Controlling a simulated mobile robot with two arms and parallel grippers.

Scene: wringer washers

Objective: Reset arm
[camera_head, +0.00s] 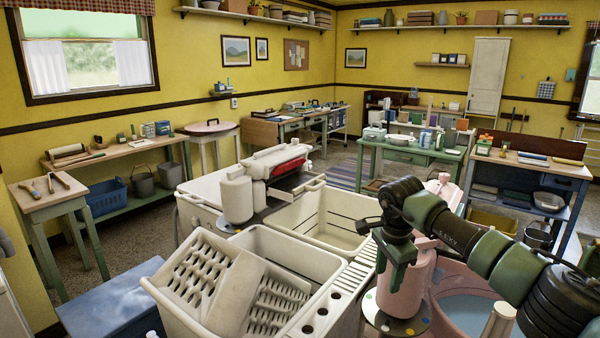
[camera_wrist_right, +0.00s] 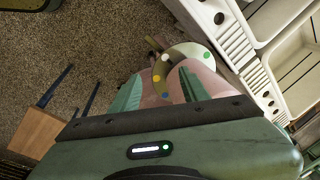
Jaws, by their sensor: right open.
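My right arm comes in from the right in the head view. Its right gripper (camera_head: 398,262) points down at a pink cylindrical post (camera_head: 415,280), with one green finger in front of it. In the right wrist view the two green fingers of the gripper (camera_wrist_right: 160,85) are apart, with the pink post (camera_wrist_right: 160,92) showing between them. I cannot tell whether the fingers touch it. The post stands above a round plate with coloured dots (camera_head: 396,325), which also shows in the wrist view (camera_wrist_right: 196,52). My left gripper is not in view.
White twin tubs (camera_head: 335,262) with a ribbed washboard (camera_head: 215,290) stand left of the gripper. A pink tub (camera_head: 462,275) with water is close on the right. Tables line the walls. Speckled floor (camera_wrist_right: 60,50) shows in the wrist view.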

